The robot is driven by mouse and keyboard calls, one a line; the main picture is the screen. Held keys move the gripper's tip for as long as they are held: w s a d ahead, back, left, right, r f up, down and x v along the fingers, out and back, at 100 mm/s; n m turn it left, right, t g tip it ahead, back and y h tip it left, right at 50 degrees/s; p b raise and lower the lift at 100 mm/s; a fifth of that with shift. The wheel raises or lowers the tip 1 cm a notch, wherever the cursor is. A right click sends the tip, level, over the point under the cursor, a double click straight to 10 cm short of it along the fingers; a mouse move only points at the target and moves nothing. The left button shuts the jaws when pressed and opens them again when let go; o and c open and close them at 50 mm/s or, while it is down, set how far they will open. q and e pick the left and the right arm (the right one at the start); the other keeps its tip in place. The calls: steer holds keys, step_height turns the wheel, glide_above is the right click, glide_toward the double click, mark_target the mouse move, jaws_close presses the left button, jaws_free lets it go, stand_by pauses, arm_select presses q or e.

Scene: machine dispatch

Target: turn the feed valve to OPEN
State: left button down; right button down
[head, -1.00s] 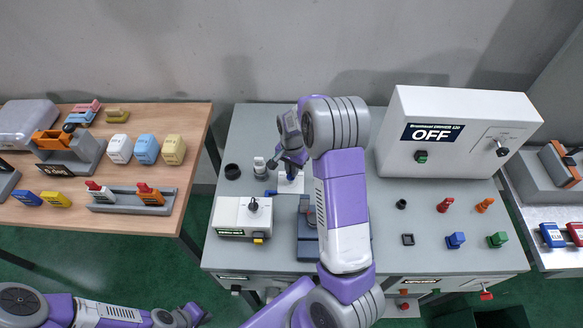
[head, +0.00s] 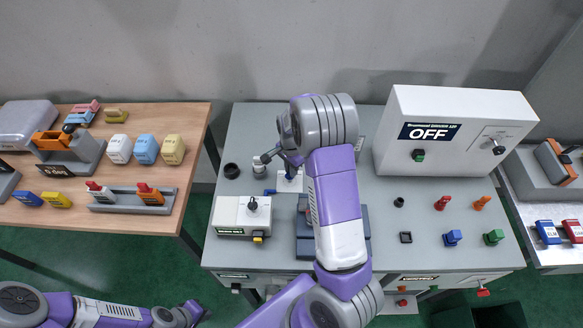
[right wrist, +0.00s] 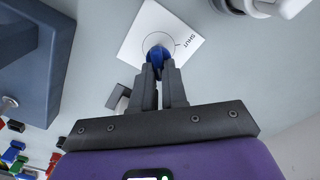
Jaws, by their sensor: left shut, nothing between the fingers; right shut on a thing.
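The feed valve has a blue handle (right wrist: 157,57) on a white plate (right wrist: 150,30) in the right wrist view. The word SHUT shows on the plate's right side; no OPEN mark is visible, and my fingers cover part of the plate. My right gripper (right wrist: 160,72) is shut on the blue handle. In the head view the plate (head: 290,184) is partly visible below my right gripper (head: 291,170). My left gripper (head: 197,313) is shut and empty at the bottom left, away from the bench.
A white cabinet (head: 395,150) reading OFF stands at the bench's back right. A beige box (head: 230,217) sits left of my right arm. A grey cylinder (head: 259,166) stands close left of my right gripper. Several small coloured parts lie on the right.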

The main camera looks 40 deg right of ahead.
steer(key=c, duration=1.2)
jaws_free()
steer(key=shift+o, duration=0.2)
steer(key=shift+r+p, duration=0.35)
steer(key=shift+r, duration=3.45)
